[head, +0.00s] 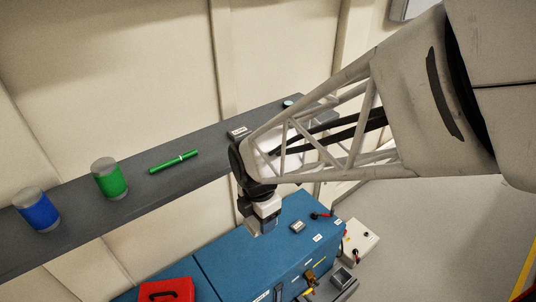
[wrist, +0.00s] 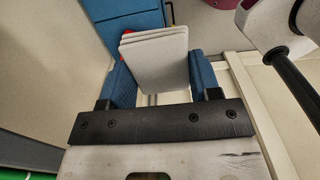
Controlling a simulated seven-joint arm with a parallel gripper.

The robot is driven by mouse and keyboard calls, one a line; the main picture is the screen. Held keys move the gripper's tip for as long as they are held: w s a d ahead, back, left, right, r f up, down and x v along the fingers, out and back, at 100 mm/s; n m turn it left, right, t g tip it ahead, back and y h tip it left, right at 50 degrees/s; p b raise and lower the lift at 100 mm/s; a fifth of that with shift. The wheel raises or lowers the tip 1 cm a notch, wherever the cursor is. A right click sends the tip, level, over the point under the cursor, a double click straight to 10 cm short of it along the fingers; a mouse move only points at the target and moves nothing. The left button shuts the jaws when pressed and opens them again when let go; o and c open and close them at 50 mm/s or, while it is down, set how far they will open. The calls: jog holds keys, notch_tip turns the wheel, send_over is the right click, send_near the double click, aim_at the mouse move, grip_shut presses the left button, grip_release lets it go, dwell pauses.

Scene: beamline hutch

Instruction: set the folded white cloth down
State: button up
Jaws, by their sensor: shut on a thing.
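The folded white cloth (wrist: 156,58) shows in the wrist view as a small stack of pale layers. It is between the two blue fingers of my gripper (wrist: 162,76), which is shut on it. In the head view my gripper (head: 262,216) hangs in front of the grey shelf's edge, above the blue cabinet in the picture. I cannot clearly make out the cloth there. No support shows touching the cloth.
The grey shelf (head: 135,190) holds a blue can (head: 37,212), a green can (head: 110,181), a green marker-like stick (head: 173,161) and a small labelled box (head: 238,132). The blue cabinet (head: 232,262) carries a red case (head: 166,290) and a small grey device (head: 297,227).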

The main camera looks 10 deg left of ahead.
notch_tip(320, 180, down, 41)
jog(key=shift+w+f, duration=0.1)
send_over(246, 262)
jog(key=shift+f, duration=0.75)
jog(key=shift+f, duration=1.7)
jog(key=shift+f, duration=0.15)
jog(key=o, duration=0.9)
